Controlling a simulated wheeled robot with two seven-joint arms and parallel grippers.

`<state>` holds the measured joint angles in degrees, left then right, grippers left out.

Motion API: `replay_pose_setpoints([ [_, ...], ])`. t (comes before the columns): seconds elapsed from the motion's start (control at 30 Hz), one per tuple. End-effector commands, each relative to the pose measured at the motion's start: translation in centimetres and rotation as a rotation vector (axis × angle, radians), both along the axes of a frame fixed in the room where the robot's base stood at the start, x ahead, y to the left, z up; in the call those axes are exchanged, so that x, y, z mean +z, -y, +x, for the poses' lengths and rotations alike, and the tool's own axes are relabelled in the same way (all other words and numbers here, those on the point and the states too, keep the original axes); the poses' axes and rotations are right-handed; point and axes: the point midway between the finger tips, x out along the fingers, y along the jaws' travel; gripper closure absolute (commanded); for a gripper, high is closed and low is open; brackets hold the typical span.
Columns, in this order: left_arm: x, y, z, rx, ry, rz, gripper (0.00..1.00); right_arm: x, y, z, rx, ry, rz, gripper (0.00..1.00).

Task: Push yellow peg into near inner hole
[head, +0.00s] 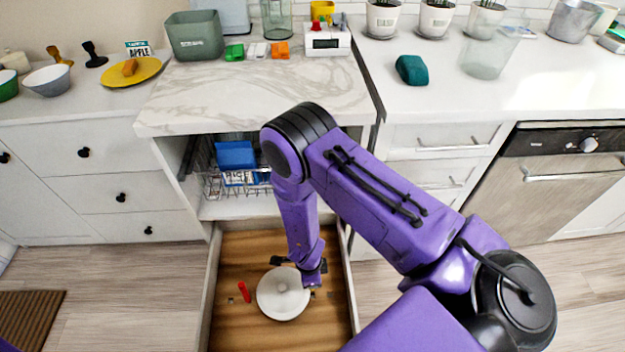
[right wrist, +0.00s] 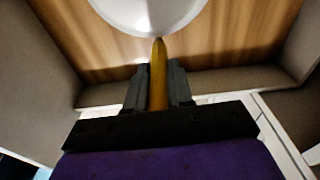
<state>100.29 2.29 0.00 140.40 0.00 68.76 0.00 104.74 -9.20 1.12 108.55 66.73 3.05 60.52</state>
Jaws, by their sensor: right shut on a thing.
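My right gripper (head: 298,267) reaches down into an open wooden drawer (head: 247,240). In the right wrist view it (right wrist: 158,88) is shut on a long yellow peg (right wrist: 158,75) that tapers to a tip pointing away from the gripper. A round white dish or lid (head: 283,293) lies in the drawer under and beside the gripper. It also shows in the right wrist view (right wrist: 150,14), where the peg's tip appears at its edge; I cannot tell whether they touch. No hole is clearly visible. My left gripper is not in view.
A small red object (head: 244,292) lies left of the white dish in the drawer. The drawer walls (right wrist: 275,80) close in around the gripper. A dish rack with a blue item (head: 236,156) stands on the shelf above. The marble counter (head: 235,95) overhangs behind.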

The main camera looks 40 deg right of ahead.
Motion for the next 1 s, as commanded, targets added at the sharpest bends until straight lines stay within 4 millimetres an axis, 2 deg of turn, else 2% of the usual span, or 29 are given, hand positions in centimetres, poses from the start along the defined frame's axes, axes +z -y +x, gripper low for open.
replay_pose_setpoints([
  [0.03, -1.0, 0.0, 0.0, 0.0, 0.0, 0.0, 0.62, -1.2, 0.0, 0.0, 0.0, 0.0, 0.0, 1.0],
  [0.1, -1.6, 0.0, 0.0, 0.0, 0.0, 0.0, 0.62, -2.0, 0.0, 0.0, 0.001, -0.001, 0.001, 1.0],
  [0.4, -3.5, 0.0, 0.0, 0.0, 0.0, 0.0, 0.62, -4.9, 0.0, 0.0, 0.001, 0.0, 0.0, 1.0],
  [1.0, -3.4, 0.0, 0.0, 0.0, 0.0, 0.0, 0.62, -4.9, 0.0, 0.0, 0.002, 0.0, 0.0, 1.0],
])
